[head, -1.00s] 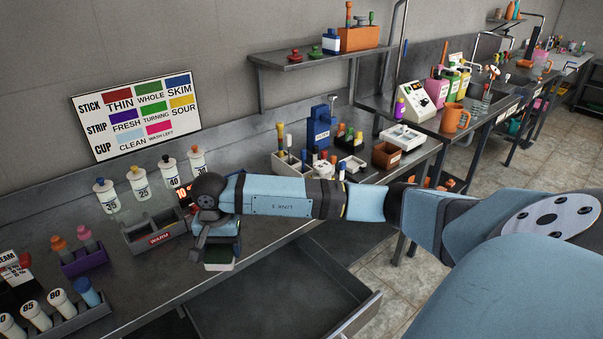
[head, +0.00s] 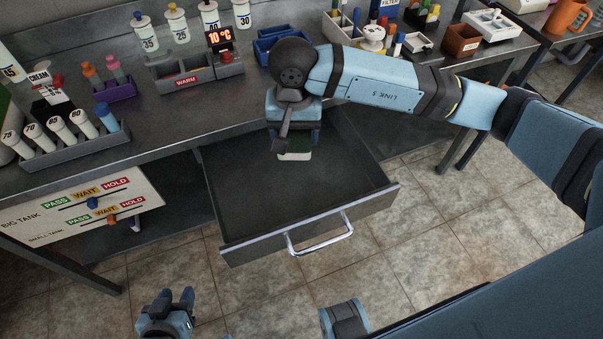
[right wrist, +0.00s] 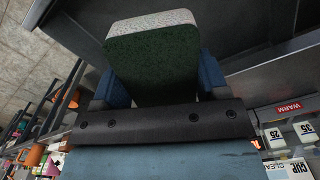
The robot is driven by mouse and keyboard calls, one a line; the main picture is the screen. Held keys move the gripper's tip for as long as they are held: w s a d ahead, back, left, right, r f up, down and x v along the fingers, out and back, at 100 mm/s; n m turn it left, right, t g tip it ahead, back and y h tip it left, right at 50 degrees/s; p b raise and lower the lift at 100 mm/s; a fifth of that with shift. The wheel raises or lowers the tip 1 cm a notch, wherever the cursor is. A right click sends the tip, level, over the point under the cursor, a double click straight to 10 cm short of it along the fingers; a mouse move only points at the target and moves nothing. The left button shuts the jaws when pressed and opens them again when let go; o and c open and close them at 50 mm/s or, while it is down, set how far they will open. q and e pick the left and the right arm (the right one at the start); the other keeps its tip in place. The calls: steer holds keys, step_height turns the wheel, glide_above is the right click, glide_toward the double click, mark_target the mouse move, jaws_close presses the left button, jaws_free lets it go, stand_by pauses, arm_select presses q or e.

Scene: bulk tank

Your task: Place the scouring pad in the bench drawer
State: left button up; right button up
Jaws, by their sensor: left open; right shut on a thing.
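The scouring pad (head: 295,156), dark green with a pale side, is held in my right gripper (head: 295,145). That gripper is shut on it and points down over the open drawer, near the bench side. In the right wrist view the pad (right wrist: 155,62) sticks out between the blue fingers (right wrist: 160,88). The bench drawer (head: 260,195) is pulled out and looks empty; its metal handle (head: 320,236) faces the front. How high the pad is above the drawer floor is hard to tell. My left gripper (head: 174,297) is open and empty, low in front of the drawer.
The bench top (head: 150,110) above the drawer carries a grey tray marked WARM (head: 195,75), a purple rack (head: 115,92) and a tube rack (head: 65,145). A sign board (head: 85,205) stands left of the drawer. The tiled floor (head: 400,260) in front is clear.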

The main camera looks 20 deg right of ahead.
glide_above(296, 192)
step_height(296, 192, down, 15)
steer(key=shift+r, duration=0.1)
steer(key=shift+f, duration=2.45)
steer(key=shift+f+b, duration=0.1)
steer(key=shift+b, duration=0.2)
steer(key=o, duration=0.5)
steer(key=shift+f, duration=0.1)
steer(key=o, duration=0.5)
steer(key=shift+c, duration=0.2)
steer(key=shift+r, duration=0.2)
